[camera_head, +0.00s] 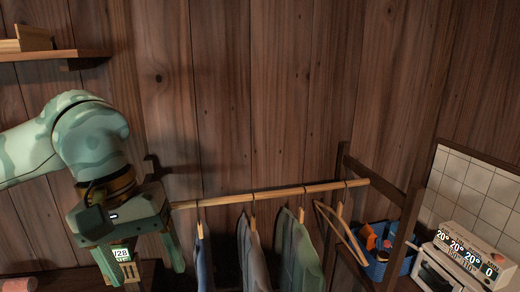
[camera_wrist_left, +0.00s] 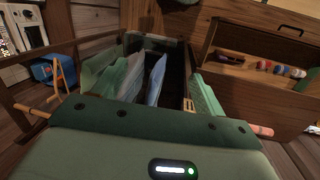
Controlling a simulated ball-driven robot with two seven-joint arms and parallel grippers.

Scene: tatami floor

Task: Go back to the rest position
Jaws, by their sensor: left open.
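My left gripper (camera_head: 142,258) is at the left end of the clothes rail (camera_head: 270,194), in front of the plank wall. Its two green fingers point down, spread apart, with nothing seen held between them. In the left wrist view the open fingers (camera_wrist_left: 155,90) frame hanging garments beyond them. My left arm comes in from the left edge. My right gripper is in neither view.
Several garments (camera_head: 252,262) hang on the rail, with a bare wooden hanger (camera_head: 342,232) at its right. A blue bin (camera_head: 376,268) and a white appliance (camera_head: 466,262) stand right. A shelf (camera_head: 50,55) is upper left. The wall space above the rail is clear.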

